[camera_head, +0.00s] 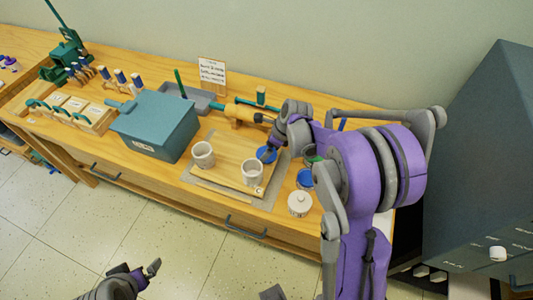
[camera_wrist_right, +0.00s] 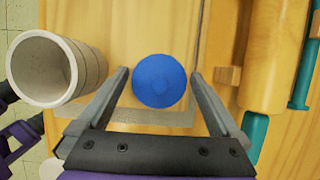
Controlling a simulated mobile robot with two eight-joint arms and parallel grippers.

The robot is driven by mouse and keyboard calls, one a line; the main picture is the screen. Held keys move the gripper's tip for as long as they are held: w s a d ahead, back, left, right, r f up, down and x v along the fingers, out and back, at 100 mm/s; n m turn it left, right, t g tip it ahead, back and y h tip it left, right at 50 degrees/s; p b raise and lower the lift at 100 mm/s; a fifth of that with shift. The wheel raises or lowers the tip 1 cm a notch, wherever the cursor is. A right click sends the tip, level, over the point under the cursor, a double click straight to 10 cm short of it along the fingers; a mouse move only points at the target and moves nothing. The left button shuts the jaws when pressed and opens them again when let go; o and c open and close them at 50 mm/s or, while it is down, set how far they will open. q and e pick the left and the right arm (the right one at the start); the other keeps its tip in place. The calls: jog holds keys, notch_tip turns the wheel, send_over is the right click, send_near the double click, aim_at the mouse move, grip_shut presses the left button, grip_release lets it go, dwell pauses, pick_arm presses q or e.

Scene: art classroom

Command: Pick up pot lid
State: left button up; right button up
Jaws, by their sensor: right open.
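A blue round piece (camera_wrist_right: 160,80) with a smooth face sits between the open fingers of my right gripper (camera_wrist_right: 160,74), with a small gap on each side. In the head view this blue piece (camera_head: 266,154) is partly hidden by my right gripper (camera_head: 279,144) and lies on the wooden board. A white round lid with a small knob (camera_head: 299,203) is near the table's front edge, right of the board. I cannot tell which of these is the pot lid. My left gripper (camera_head: 146,271) is low in front of the table, away from the objects; its jaw opening is unclear.
Two white cups (camera_head: 203,154) (camera_head: 252,171) stand on the board (camera_head: 222,147); one pale cup (camera_wrist_right: 57,68) is close left of my right fingers. A teal box (camera_head: 160,125) and wooden roller (camera_head: 247,114) are nearby.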

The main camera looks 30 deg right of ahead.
jog(key=shift+c, duration=0.3)
jog(key=c, duration=0.9)
jog(key=shift+r, duration=0.15)
jog(key=shift+c, duration=0.2)
